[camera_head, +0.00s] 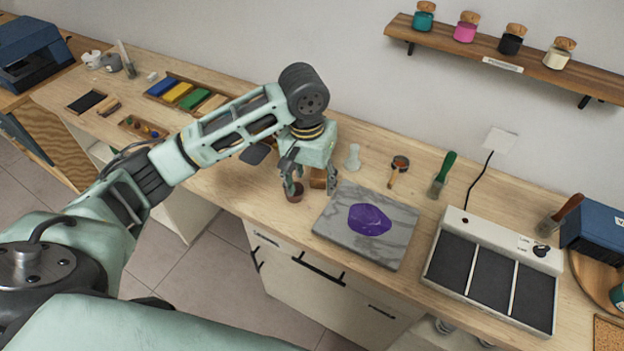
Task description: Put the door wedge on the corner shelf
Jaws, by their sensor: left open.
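My left gripper (310,187) is open and points down at the bench top, left of the grey marbled slab. A small brown wooden block (318,178) shows between and behind its fingers; it may be the door wedge, but its shape is partly hidden. A small round reddish-brown cup or pot (294,192) is at the left finger; I cannot tell whether they touch. A wooden wall shelf (545,72) runs along the upper right with several corked jars; I cannot tell whether it is the corner shelf. My right gripper is not in view.
The grey slab (335,222) carries a purple piece (369,219). A three-panel device (470,262) stands right of it. A small glass flask (352,158), a wooden-handled tool (398,170) and a green-handled brush (441,174) are behind. Colour blocks (180,93) lie farther left.

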